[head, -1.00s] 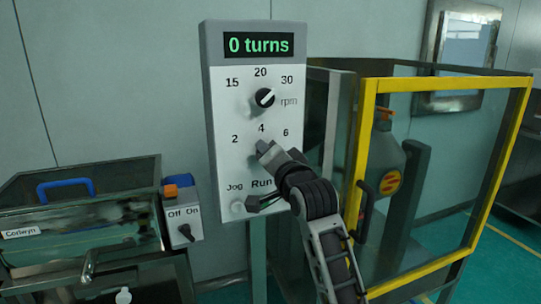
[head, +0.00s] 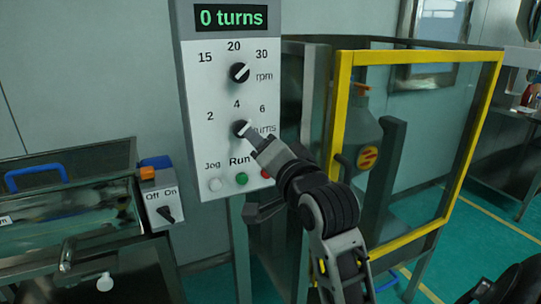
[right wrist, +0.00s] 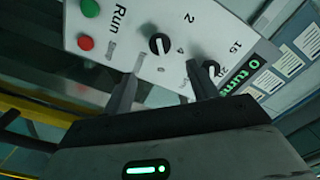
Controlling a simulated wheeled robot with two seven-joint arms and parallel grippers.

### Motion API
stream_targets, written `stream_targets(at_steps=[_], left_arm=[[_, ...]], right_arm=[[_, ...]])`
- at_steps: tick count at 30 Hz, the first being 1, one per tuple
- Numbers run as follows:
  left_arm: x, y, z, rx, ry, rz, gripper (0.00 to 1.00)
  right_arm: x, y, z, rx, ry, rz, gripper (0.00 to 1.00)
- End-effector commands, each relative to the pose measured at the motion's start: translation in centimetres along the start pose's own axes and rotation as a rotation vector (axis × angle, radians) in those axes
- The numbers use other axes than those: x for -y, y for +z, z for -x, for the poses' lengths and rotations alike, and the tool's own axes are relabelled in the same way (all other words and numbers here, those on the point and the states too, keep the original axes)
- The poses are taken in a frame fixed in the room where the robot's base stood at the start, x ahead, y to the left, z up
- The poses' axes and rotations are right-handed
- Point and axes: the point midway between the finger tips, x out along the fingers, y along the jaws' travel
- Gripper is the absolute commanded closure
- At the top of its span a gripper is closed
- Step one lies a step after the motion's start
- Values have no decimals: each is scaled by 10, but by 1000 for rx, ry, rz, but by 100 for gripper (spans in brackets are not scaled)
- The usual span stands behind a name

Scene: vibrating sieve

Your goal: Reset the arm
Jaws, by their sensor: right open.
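The grey control panel (head: 190,100) stands upright, with a display (head: 231,18) reading "0 turns". Its rpm knob (head: 239,73) is above its turns knob (head: 239,129). Below them are a white Jog button (head: 215,185), a green Run button (head: 241,179) and a red button (head: 266,173). My right gripper (head: 252,175) is open and empty in front of the panel's lower right. One finger overlaps the edge of the turns knob in the head view. In the right wrist view the turns knob (right wrist: 159,44) shows beyond the open fingers (right wrist: 160,88). My left gripper is not in view.
At left is a machine with a blue handle (head: 40,172) and an Off/On switch box (head: 160,200). Green floor is open at right.

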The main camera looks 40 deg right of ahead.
Motion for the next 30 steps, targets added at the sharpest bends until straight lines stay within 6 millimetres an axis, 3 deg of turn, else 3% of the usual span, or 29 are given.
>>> stream_targets(at_steps=[6, 24, 27, 30], left_arm=[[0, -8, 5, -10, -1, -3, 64], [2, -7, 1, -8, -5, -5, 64], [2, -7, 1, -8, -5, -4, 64], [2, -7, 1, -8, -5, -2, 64]], right_arm=[[1, -1, 21, 1, 2, 0, 42], [0, 0, 22, 3, 2, 4, 42], [-8, 16, 19, 37, 12, 52, 42], [-30, 57, 17, 127, 29, 180, 42]])
